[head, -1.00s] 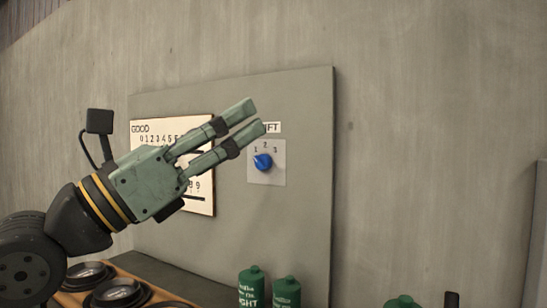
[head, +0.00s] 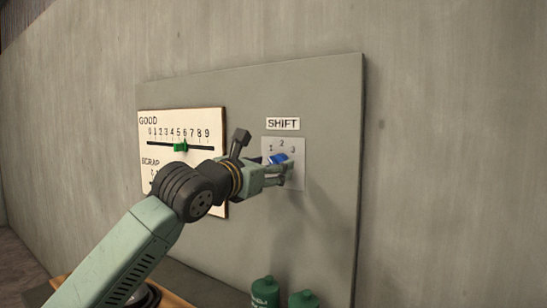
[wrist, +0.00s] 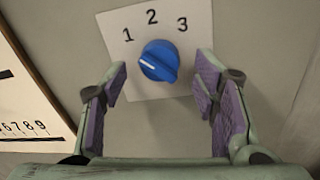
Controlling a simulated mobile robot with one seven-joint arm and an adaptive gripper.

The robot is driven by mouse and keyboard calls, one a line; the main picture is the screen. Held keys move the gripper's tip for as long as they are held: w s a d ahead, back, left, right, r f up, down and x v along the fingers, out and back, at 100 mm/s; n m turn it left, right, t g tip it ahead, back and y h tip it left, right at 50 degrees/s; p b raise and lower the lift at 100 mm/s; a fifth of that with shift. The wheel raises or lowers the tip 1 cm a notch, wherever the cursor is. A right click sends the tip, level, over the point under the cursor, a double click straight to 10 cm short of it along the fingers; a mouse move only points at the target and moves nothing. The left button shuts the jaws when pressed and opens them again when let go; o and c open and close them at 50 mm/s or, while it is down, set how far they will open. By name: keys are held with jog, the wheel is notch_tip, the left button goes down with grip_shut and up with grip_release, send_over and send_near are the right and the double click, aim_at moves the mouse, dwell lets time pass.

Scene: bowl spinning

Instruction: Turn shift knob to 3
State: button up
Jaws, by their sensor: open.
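The blue shift knob (wrist: 159,61) sits on a white plate (wrist: 188,24) marked 1, 2 and 3. Its white pointer line is on the left side of the knob, toward the 1. My gripper (wrist: 161,78) is open, with one purple-padded finger to each side of the knob in the wrist view. Clear gaps show between both pads and the knob. In the head view my gripper (head: 286,172) is at the plate, partly covering the knob (head: 278,159). How deep the fingertips reach is hard to tell.
A grey panel (head: 335,120) carries the knob plate and a SHIFT label (head: 283,124). To the left is a GOOD/SCRAP board (head: 180,122) with a green slider (head: 181,146). Green bottles (head: 265,290) stand below. The panel right of the knob is clear.

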jog(key=shift+x, duration=0.95)
jog(key=shift+c, duration=0.2)
jog(key=c, duration=1.1)
